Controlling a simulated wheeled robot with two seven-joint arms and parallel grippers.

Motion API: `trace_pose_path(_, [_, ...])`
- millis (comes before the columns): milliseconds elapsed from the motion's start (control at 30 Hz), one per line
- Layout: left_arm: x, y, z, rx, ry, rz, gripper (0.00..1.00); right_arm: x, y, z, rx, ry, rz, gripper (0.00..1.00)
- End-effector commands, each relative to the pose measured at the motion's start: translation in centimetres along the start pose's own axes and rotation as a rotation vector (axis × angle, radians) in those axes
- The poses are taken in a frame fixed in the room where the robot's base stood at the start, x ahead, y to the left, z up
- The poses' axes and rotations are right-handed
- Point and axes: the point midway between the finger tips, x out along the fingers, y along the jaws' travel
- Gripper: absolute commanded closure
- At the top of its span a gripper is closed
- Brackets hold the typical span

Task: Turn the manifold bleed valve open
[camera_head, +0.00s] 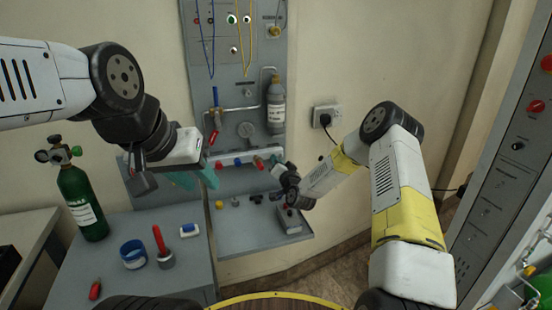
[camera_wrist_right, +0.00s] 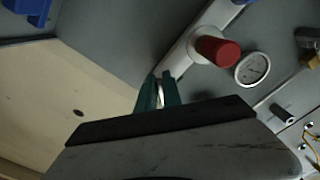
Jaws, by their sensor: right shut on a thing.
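The manifold is a pale bar (camera_head: 240,155) on the grey wall panel, with blue and red knobs; part of it also shows in the right wrist view (camera_wrist_right: 190,55). My right gripper (camera_head: 272,168) is at the bar's right end. In the right wrist view its teal fingertips (camera_wrist_right: 160,90) are close together on a small pale part beside the bar. This may be the bleed valve's handle; the fingers hide most of it. A red knob (camera_wrist_right: 217,49) on a white collar stands nearby, clear of the fingers. My left gripper (camera_head: 195,180) has its teal fingers apart, empty, left of the panel.
A gauge (camera_wrist_right: 252,67) lies beside the red knob. A grey bottle (camera_head: 276,103) hangs on the panel above my right gripper. A green cylinder (camera_head: 80,200), a blue tape roll (camera_head: 133,254) and a red-handled tool (camera_head: 160,242) stand on the left bench (camera_head: 185,270). A shelf (camera_head: 240,240) lies below the manifold.

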Motion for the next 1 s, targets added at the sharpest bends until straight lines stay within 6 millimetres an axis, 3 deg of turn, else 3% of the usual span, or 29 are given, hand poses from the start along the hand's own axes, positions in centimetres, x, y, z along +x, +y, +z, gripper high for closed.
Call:
trace_pose_path(500, [0.00, 0.00, 0.00, 0.000, 0.000, 0.000, 0.65, -0.05, 0.52, 0.04, -0.462, -0.004, 0.000, 1.00])
trace_pose_path(1000, [0.00, 0.00, 0.00, 0.000, 0.000, 0.000, 0.65, -0.09, 0.85, -0.02, -0.680, -0.006, 0.001, 1.00])
